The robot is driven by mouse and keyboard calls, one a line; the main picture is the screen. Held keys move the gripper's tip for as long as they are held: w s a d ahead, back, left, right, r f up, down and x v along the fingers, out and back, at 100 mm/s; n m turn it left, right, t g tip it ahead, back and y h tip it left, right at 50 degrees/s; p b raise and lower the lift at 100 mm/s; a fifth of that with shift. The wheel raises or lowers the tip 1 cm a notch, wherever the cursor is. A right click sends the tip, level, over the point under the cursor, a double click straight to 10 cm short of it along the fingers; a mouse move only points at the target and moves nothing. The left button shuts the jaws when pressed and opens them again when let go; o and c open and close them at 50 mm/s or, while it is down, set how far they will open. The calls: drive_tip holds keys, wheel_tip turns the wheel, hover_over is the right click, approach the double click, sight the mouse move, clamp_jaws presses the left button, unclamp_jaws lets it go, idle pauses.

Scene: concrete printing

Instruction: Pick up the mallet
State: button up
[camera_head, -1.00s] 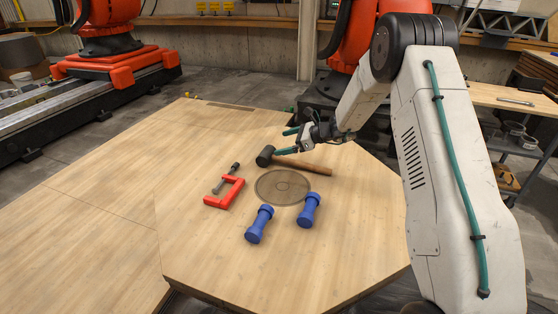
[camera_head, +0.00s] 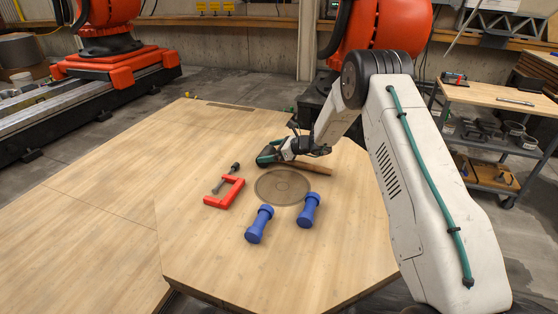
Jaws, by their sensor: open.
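The mallet lies on the wooden table (camera_head: 215,245), its wooden handle (camera_head: 318,167) pointing to the right. Its dark head is at the left end and is largely hidden by my gripper (camera_head: 268,157). My gripper has green fingers and is open. It is at the head end of the mallet, with the fingers over or around the head. I cannot tell whether they touch it.
A red clamp (camera_head: 226,194) lies left of a round brown disc (camera_head: 283,187) set on the table. Two blue dumbbell-shaped pieces (camera_head: 259,224) (camera_head: 309,210) are in front of the disc. The table's left part is clear.

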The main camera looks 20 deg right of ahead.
drive_tip(key=c, duration=1.2)
drive_tip(key=shift+r, duration=0.1)
